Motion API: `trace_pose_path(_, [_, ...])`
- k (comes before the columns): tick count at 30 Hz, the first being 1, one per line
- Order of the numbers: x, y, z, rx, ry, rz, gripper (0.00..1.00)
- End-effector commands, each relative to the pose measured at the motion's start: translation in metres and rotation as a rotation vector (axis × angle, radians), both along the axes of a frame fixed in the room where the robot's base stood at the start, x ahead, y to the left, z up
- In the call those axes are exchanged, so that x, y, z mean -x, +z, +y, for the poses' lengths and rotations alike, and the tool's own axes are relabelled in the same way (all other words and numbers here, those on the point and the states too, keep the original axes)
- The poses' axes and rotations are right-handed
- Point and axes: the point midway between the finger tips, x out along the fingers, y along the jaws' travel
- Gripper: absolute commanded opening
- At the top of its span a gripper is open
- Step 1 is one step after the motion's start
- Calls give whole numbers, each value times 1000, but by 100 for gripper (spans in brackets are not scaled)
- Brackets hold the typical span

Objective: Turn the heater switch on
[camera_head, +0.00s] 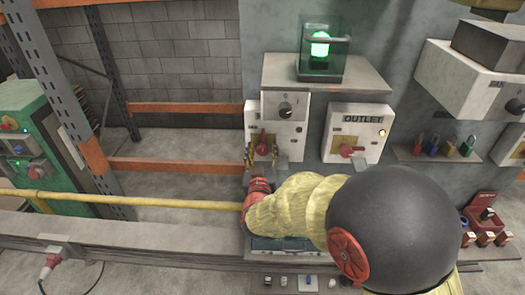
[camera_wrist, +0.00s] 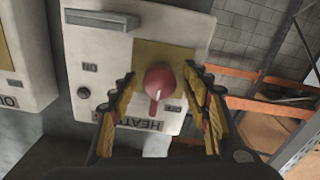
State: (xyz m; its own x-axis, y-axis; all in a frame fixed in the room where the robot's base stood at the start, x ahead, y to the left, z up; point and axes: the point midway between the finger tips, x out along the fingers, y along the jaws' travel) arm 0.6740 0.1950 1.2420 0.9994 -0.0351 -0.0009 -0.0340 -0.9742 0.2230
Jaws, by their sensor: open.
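The heater switch is a red rotary knob with a lever (camera_wrist: 158,82) on a white panel (camera_wrist: 185,30). The wrist view shows the panel upside down, with a HEATER label (camera_wrist: 140,122) partly hidden. The lever points down in that view, towards the OFF label (camera_wrist: 173,107) side; the ON label (camera_wrist: 90,68) is at left. In the head view the red switch (camera_head: 263,141) stands on the left wall box (camera_head: 290,130). My gripper (camera_head: 262,153) is open, its two fingers on either side of the knob. I cannot tell whether they touch it.
An OUTLET box (camera_head: 357,120) with its own red switch (camera_head: 350,150) stands close to the right. A shelf with a green lamp (camera_head: 320,45) is above. Orange rack beams (camera_head: 160,165) are at left.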

Motion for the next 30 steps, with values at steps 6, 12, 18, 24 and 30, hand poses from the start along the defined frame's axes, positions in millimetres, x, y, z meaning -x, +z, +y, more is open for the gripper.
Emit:
trace_pose_path(6, [-1,0,0,0,1,0,48])
trace_pose_path(12, [-1,0,0,0,1,0,38])
trace_pose_path(18, [0,0,0,0,1,0,26])
trace_pose_path(24, [0,0,0,0,1,0,15])
trace_pose_path(30, [0,0,0,0,1,0,3])
